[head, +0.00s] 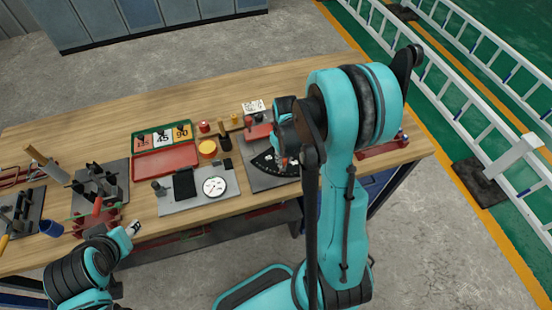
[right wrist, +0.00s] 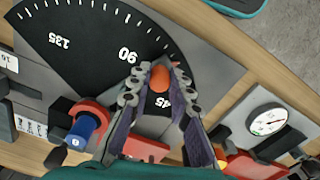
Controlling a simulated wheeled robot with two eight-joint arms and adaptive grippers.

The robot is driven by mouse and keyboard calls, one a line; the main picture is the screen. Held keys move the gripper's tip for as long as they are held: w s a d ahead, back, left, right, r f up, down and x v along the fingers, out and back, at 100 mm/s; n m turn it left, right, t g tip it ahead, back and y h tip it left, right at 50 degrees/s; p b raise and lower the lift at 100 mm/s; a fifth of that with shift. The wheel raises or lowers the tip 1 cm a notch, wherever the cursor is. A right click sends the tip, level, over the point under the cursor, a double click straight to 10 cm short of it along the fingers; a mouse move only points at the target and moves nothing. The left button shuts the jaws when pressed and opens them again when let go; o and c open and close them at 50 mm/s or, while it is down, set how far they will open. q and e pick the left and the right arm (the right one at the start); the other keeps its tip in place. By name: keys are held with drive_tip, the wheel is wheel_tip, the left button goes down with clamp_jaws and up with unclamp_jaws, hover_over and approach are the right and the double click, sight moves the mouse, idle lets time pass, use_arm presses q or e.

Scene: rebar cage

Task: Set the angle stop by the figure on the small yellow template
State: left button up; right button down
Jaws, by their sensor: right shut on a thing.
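The angle stop's black dial plate (right wrist: 75,50) shows white marks and the figures 135, 90 and 45 in the right wrist view. It also shows in the head view (head: 268,162), partly behind my right arm. My right gripper (right wrist: 160,80) is shut on the orange knob (right wrist: 160,77), which stands over the dial between the figures 90 and 45. The stop's exact pointing line is hidden by the fingers. A small yellow template (head: 182,132), seemingly marked 90, stands in the rack at the bench's back. My left gripper (head: 130,230) is near the front edge; its fingers are unclear.
A red tray (head: 166,160) lies below the template rack. A grey plate with a round gauge (head: 214,187) lies left of the dial. A blue cup (head: 50,226) and tool fixtures stand at the left. Bare wood runs along the back of the bench (head: 240,85).

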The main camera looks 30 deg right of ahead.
drive_tip(key=s+d+n, duration=0.1)
drive_tip(key=d, duration=0.1)
drive_tip(key=s+d+n+b, duration=0.1)
drive_tip(key=n, duration=0.1)
drive_tip(key=shift+s+d+f, duration=0.1)
drive_tip(key=shift+s+d, duration=0.05)
drive_tip(key=shift+d, duration=0.25)
drive_tip(key=shift+s+d+n+b, duration=0.2)
drive_tip(key=shift+d+n, duration=0.45)
drive_tip(key=shift+d, duration=0.15)
drive_tip(key=shift+s+d+n+b, duration=0.2)
drive_tip(key=shift+d+n, duration=0.45)
drive_tip(key=shift+d, duration=0.1)
drive_tip(key=c, duration=1.4)
unclamp_jaws()
drive_tip(key=shift+o, duration=0.2)
wheel_tip(320, 180, up, 12)
